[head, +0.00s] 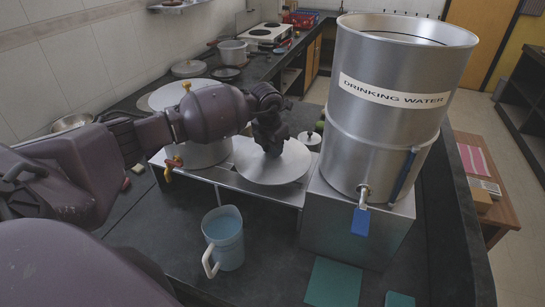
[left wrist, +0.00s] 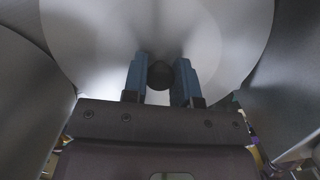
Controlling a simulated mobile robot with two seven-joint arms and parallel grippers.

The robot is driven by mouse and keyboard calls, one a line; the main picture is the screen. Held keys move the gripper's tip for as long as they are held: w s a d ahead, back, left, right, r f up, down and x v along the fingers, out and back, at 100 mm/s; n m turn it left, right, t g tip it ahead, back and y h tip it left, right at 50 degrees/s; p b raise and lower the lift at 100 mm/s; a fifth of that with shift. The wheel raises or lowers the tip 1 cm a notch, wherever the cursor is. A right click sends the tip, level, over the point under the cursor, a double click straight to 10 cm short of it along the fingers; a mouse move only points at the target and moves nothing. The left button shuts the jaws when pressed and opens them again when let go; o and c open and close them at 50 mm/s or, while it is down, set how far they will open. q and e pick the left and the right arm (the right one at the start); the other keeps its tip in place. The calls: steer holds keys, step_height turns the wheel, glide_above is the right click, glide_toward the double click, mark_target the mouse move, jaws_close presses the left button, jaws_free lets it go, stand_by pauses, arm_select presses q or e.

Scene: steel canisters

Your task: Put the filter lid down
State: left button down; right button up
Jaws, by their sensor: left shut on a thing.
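The filter lid (head: 262,172) is a flat, round steel disc between the two steel canisters, low over or on the steel stand. I cannot tell whether it touches the stand. My left gripper (head: 270,146) is above its middle. In the left wrist view the blue fingers of my left gripper (left wrist: 160,80) are shut on the dark knob (left wrist: 160,75) of the lid (left wrist: 95,40). The "drinking water" canister (head: 385,110) is upright, with its top open. My right gripper is not in view.
A blue jug (head: 225,240) stands in front on the dark counter. A blue-handled tap (head: 361,218) sticks out from the drinking water canister. A stove (head: 268,33) and pots are farther back.

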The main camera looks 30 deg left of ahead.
mark_target(268, 158)
arm_select(q)
step_height(268, 158, down, 3)
steer(key=shift+f, duration=0.4)
steer(key=c, duration=0.9)
jaws_free()
steer(key=shift+r, duration=0.55)
step_height(268, 158, up, 11)
steer(key=s, duration=0.2)
steer(key=shift+a, duration=0.15)
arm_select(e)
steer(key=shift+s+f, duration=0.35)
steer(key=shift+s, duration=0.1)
arm_select(q)
steer(key=shift+w, duration=0.1)
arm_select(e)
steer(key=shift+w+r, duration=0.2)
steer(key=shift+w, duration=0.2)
